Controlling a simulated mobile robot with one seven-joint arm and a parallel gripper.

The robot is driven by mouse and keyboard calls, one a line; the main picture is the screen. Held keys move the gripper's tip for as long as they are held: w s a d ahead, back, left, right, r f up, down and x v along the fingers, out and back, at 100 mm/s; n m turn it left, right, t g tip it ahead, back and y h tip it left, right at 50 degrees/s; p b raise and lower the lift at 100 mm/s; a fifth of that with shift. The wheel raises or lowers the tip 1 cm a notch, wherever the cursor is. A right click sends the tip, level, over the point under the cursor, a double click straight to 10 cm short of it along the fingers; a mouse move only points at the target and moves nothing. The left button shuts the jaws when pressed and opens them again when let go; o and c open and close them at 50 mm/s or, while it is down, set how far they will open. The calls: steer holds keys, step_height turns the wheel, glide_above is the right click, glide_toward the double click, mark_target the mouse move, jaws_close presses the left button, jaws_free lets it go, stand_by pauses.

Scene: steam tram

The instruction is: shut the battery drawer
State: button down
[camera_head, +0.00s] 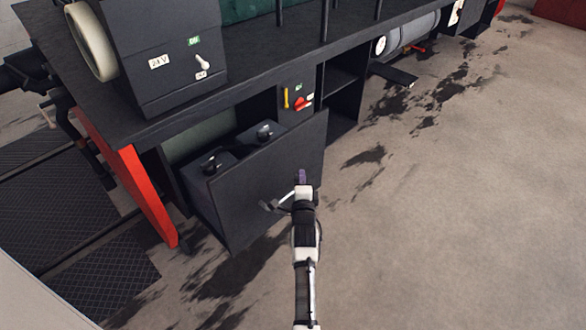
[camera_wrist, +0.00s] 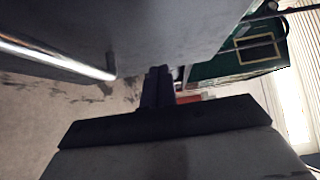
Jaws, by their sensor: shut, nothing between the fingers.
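The battery drawer (camera_head: 240,200) is pulled out from under the dark deck of the tram. Its broad dark front faces me, and two dark batteries (camera_head: 216,162) with round knobs show behind it. A metal bar handle (camera_head: 282,200) is on the front. My gripper (camera_head: 301,177) is shut and empty, in front of the drawer's right part, just right of the handle. Whether it touches the front I cannot tell. In the wrist view the shut fingers (camera_wrist: 157,87) lie close under the dark drawer front (camera_wrist: 170,30), and the bright handle (camera_wrist: 60,58) runs at the left.
A dark box with a switch (camera_head: 180,60) stands on the deck above. A panel with a red knob (camera_head: 300,102) and an open shelf are right of the drawer. A red board (camera_head: 130,185) stands at the left. The stained floor (camera_head: 460,200) at right is free.

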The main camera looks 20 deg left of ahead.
mark_target(292, 161)
steer(key=shift+w+a, duration=0.35)
steer(key=shift+a, duration=0.3)
steer(key=shift+w+a, duration=0.35)
steer(key=shift+a, duration=0.35)
steer(key=shift+w+a, duration=0.35)
steer(key=shift+a, duration=0.3)
steer(key=shift+a, duration=0.1)
